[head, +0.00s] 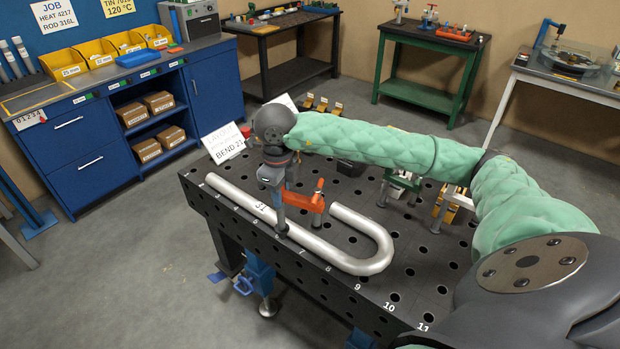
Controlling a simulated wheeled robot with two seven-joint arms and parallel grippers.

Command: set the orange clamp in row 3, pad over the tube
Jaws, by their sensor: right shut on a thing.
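The silver bent tube (345,262) lies on the dark perforated table (425,255), with a long straight run along the near edge and a U-bend at the right. The orange clamp (300,200) is upright, with a grey post at its left and a red-handled spindle at its right. My right gripper (272,182) is shut on the clamp at its post side. The clamp's post comes down close to the tube's long run, and its spindle end is on the far side of that run. I cannot tell whether the post is seated in a hole. My left gripper is out of view.
A green clamp (400,186) and a yellow clamp (452,205) stand toward the table's back right. A white layout sign (224,142) stands at the back left. Row numbers run along the near edge.

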